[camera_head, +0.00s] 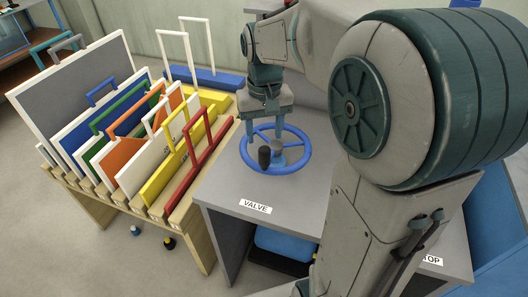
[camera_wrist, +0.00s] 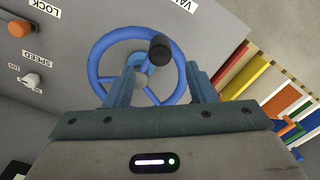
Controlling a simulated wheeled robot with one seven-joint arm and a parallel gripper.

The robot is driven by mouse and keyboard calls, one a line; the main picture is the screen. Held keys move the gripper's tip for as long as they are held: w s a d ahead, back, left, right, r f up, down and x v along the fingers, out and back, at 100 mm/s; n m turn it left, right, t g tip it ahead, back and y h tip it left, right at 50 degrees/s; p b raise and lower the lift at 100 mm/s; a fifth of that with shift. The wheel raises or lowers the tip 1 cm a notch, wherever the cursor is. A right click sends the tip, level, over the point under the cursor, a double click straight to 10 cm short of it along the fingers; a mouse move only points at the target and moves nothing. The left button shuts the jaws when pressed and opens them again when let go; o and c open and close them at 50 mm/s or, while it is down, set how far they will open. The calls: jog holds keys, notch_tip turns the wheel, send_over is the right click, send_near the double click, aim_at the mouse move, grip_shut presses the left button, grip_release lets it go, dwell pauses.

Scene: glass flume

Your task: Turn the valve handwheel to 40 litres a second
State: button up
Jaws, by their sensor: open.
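The blue valve handwheel (camera_head: 298,168) lies flat on the grey console top (camera_head: 230,182), behind a VALVE label (camera_head: 255,206). It has spokes, a grey hub and an upright black knob (camera_head: 265,158) near its front left side. My gripper (camera_head: 263,134) points down over the back part of the wheel, with its fingers apart. In the wrist view the wheel rim (camera_wrist: 97,62) and the black knob (camera_wrist: 160,48) lie beyond the open fingers (camera_wrist: 160,84), and nothing is held between them. I cannot tell whether the fingertips touch the wheel. No flow reading is visible.
A wooden rack (camera_head: 187,226) of coloured framed panels stands left of the console. The wrist view shows an orange knob (camera_wrist: 19,27) by a LOCK label and a pale knob (camera_wrist: 32,80) by SPEED. My arm blocks the console's right side in the head view.

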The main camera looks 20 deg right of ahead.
aim_at(264, 149)
notch_tip(264, 149, down, 8)
jog(key=shift+f, duration=0.1)
jog(key=shift+c, duration=0.2)
grip_shut()
